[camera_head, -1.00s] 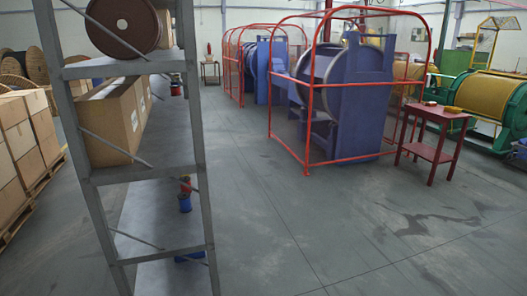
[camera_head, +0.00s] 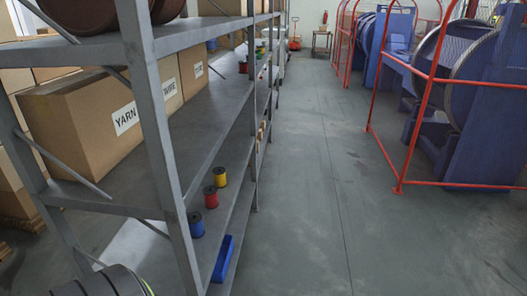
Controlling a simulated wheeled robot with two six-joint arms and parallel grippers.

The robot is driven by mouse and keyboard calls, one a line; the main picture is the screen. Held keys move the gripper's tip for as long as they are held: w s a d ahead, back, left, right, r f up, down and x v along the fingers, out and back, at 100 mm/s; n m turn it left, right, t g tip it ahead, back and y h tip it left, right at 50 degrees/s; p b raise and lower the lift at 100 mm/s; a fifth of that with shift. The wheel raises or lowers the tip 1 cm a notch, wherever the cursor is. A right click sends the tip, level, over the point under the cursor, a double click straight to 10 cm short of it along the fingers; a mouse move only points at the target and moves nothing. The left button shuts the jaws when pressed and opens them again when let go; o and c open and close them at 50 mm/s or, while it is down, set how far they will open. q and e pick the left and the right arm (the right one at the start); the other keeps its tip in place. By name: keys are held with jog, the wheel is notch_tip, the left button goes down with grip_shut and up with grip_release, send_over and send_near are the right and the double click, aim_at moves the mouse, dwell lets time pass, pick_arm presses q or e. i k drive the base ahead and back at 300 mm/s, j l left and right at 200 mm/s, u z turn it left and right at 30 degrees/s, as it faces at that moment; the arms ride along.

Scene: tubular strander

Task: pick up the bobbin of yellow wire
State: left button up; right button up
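A small bobbin of yellow wire (camera_head: 220,177) stands upright on a lower board of the grey metal rack (camera_head: 162,130), left of the middle of the view. A red bobbin (camera_head: 210,196) and a blue bobbin (camera_head: 196,224) stand in a row with it, nearer to me. Neither of my grippers is in view, so nothing shows in contact with the bobbins.
A blue tray (camera_head: 222,258) lies on the same board, near its edge. Cardboard boxes (camera_head: 95,115) and more small bobbins sit on the board above. Grey floor (camera_head: 310,200) lies open right of the rack. A red guard frame (camera_head: 400,187) encloses blue machinery at right.

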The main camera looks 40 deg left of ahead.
aim_at(219, 176)
jog(key=i+u, duration=0.3)
jog(key=i, duration=0.15)
jog(key=i+u, duration=0.25)
jog(key=i, duration=0.2)
jog(key=i+l+u, duration=0.1)
jog(key=i+u, duration=0.2)
jog(key=i, duration=0.2)
jog(key=i+l+u, duration=0.3)
jog(key=i+j, duration=0.1)
jog(key=i, duration=0.05)
